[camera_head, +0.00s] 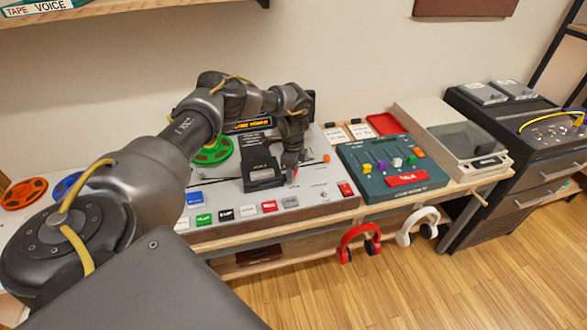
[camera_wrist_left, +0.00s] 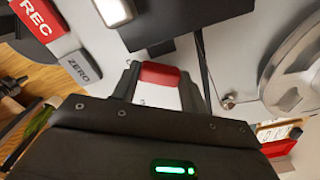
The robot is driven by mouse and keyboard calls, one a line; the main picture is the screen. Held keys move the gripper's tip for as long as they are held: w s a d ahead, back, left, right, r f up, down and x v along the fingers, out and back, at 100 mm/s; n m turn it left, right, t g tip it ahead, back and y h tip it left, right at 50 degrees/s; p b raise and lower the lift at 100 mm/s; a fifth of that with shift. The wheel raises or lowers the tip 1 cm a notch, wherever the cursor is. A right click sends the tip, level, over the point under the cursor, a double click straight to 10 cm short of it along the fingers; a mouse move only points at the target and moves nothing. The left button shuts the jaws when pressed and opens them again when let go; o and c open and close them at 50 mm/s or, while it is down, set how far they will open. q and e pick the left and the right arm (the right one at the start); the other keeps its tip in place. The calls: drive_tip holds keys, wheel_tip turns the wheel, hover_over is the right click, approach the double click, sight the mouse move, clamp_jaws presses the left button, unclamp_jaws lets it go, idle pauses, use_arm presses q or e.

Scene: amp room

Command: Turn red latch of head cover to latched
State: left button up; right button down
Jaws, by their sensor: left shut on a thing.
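The head cover (camera_head: 262,172) is a black block on the front of the grey tape deck (camera_head: 320,197). In the left wrist view a dark edge of what looks like the cover (camera_wrist_left: 165,20) shows at the top. The red latch (camera_wrist_left: 160,74) lies across between the fingertips of my left gripper (camera_wrist_left: 158,82). A small bit of red shows at the fingertips in the head view. My left gripper (camera_head: 291,174) points down just right of the cover and is shut on the latch. The latch's underside is hidden. My right gripper is not in view.
Coloured keys (camera_head: 246,210) line the deck's front edge, and a green reel (camera_head: 213,151) lies behind. A dark green mixer (camera_head: 372,187) stands right of the deck. Red headphones (camera_head: 359,243) and white headphones (camera_head: 418,226) hang below the bench edge.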

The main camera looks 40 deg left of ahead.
use_arm(q)
drive_tip(key=m, duration=0.2)
drive_tip(key=shift+a+m, duration=0.15)
drive_tip(key=shift+m, duration=0.25)
drive_tip(key=m, duration=0.2)
drive_tip(key=shift+a+m, duration=0.15)
drive_tip(key=shift+m, duration=0.15)
drive_tip(key=m, duration=0.2)
drive_tip(key=m+b, duration=0.1)
drive_tip(key=m, duration=0.2)
drive_tip(key=shift+w+a+m+b, duration=0.1)
drive_tip(key=shift+a+m+b, duration=0.2)
drive_tip(key=shift+m, duration=0.1)
drive_tip(key=o, duration=1)
drive_tip(key=shift+w+d, duration=0.1)
drive_tip(key=shift+w, duration=0.05)
drive_tip(key=shift+a+f, duration=0.1)
drive_tip(key=shift+a, duration=0.1)
drive_tip(key=shift+s, duration=0.2)
